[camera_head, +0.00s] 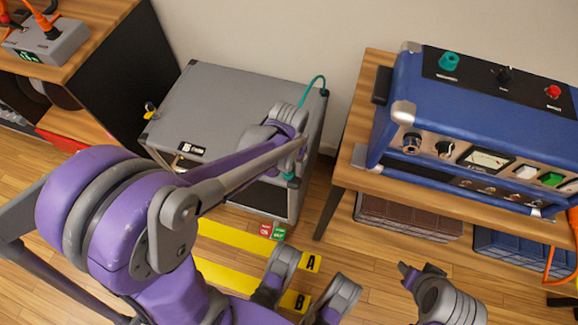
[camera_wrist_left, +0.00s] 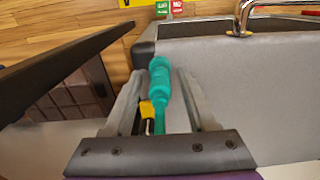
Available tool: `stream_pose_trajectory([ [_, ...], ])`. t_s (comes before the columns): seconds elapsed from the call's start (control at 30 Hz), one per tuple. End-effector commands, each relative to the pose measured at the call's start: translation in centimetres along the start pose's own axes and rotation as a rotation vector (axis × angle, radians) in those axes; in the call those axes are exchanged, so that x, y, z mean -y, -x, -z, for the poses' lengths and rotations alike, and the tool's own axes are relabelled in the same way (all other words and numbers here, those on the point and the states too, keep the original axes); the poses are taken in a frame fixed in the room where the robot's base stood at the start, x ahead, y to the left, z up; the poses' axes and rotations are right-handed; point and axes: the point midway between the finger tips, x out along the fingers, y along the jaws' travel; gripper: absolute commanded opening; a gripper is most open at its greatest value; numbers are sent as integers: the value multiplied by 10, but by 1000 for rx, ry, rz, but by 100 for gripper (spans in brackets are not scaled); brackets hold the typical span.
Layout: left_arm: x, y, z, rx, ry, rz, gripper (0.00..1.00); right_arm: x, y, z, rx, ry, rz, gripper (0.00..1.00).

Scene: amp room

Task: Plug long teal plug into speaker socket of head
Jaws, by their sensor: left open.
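The long teal plug (camera_wrist_left: 160,85) lies between the two fingers of my open left gripper (camera_wrist_left: 163,100) in the left wrist view. I cannot tell whether either finger touches it. In the head view my left gripper (camera_head: 297,150) is over the right edge of the grey speaker cabinet, with a teal end (camera_head: 290,178) showing below it. A teal cable (camera_head: 322,79) arcs by the cabinet's back right corner. The blue amp head (camera_head: 395,130) stands at the right, with a round teal fitting (camera_head: 449,62) on its top panel. My right gripper (camera_head: 410,273) is low at right, its opening unclear.
The grey cabinet (camera_head: 215,100) stands on the wooden floor. The amp head's wooden table (camera_head: 350,175) is to its right, beyond a gap. Its top panel also has black (camera_head: 504,75) and red (camera_head: 553,92) fittings. A grey box (camera_head: 50,45) sits at far left.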

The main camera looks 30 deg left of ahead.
Motion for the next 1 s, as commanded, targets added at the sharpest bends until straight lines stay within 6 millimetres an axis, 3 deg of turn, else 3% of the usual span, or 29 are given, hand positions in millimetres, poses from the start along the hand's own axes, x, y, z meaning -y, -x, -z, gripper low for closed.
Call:
stream_pose_trajectory([
  [0.07,0,0,0,0,0,0,57,0,0,0,0,0,0,50],
  [0.4,0,0,0,0,0,0,0,0,0,0,0,0,0,50],
  [1.0,0,0,0,0,0,0,0,0,0,0,0,0,0,50],
])
